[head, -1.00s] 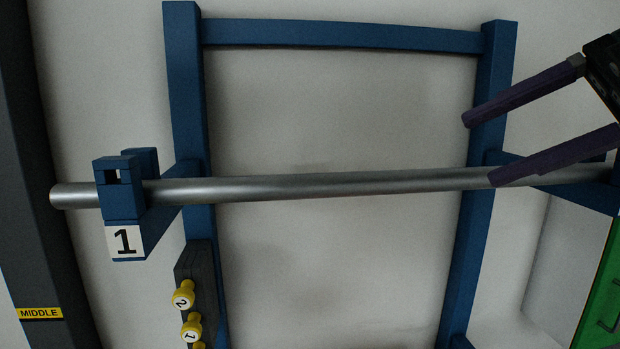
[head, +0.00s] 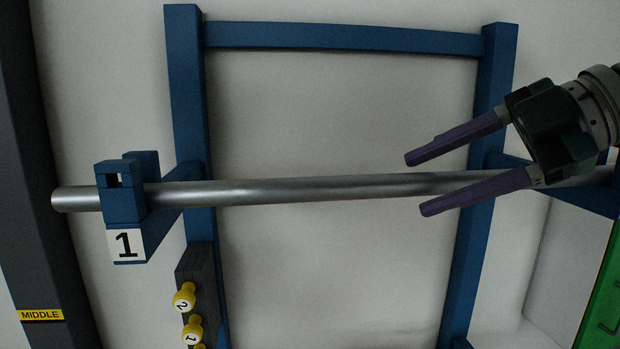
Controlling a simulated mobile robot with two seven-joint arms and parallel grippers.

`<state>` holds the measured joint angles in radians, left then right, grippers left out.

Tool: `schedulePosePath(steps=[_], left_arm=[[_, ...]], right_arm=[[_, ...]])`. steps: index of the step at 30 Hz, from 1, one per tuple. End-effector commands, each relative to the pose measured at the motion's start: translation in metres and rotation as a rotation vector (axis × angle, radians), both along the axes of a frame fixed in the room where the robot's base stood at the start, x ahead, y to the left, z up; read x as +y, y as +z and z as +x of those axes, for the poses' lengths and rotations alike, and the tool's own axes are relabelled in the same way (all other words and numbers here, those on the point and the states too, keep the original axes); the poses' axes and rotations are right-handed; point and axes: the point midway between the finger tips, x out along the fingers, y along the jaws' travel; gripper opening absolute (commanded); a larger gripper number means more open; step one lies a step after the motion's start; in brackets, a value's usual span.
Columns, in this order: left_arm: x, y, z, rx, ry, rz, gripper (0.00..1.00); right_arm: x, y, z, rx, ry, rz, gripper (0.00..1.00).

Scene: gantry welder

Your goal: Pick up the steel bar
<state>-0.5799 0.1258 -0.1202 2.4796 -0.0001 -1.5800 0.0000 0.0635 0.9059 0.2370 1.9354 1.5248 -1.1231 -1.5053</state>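The steel bar (head: 310,190) is a long grey tube lying nearly level across the blue rack (head: 185,80). Its left part rests in the blue holder marked 1 (head: 124,205), and its left end sticks out past it. Its right part lies on a blue bracket, partly hidden behind my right gripper. My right gripper (head: 413,184) is open, with one purple finger above the bar and the other below it in the picture. I cannot tell whether the fingers touch the bar or are in front of it. My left gripper is not in view.
A dark post with a yellow MIDDLE label (head: 41,315) stands at the left. Yellow numbered knobs (head: 184,298) on a dark block (head: 200,275) sit below the left bracket. A green panel (head: 603,300) is at the lower right. The rack's middle shows only pale wall.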

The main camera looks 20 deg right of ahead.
Motion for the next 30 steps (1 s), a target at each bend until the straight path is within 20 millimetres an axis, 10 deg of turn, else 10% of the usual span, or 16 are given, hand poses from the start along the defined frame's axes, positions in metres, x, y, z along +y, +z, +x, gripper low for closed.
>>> schedulePosePath(steps=[15, 30], left_arm=[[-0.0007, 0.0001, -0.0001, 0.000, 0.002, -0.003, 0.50], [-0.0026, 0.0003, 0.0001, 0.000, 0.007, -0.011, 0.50]], right_arm=[[-0.0001, 0.0000, -0.0003, 0.001, 0.000, 0.000, 0.00], [-0.0001, -0.0001, -0.0004, 0.001, 0.000, 0.000, 0.00]])
